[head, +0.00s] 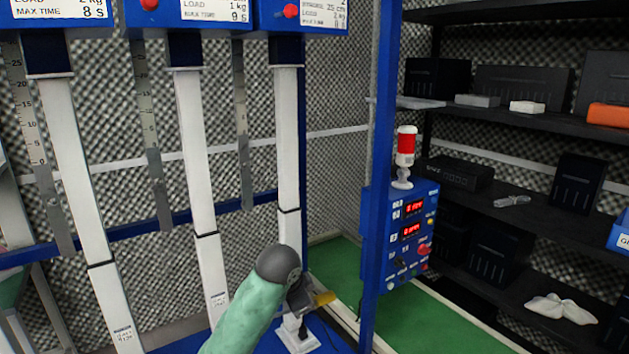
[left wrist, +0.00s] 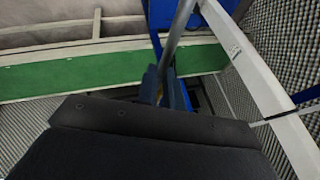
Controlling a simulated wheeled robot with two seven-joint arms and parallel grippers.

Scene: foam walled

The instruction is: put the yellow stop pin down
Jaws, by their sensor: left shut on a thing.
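The yellow stop pin (head: 323,298) shows as a small yellow piece at the front of my left gripper (head: 302,297) in the head view. My left gripper is low in the middle, in front of the foot of the rightmost white post, and is shut on the pin. My arm's dark wrist joint hides part of the gripper. In the left wrist view the fingertips of my left gripper (left wrist: 163,90) are close together, with only a trace of yellow between them. My right gripper is in neither view.
Tall white posts (head: 288,150) with rulers stand on a blue frame at left and centre. A blue upright (head: 379,180) carries a control box (head: 408,235) with red displays and a red lamp (head: 405,145). Dark shelves (head: 520,215) stand at right. Green floor (head: 415,320) lies between.

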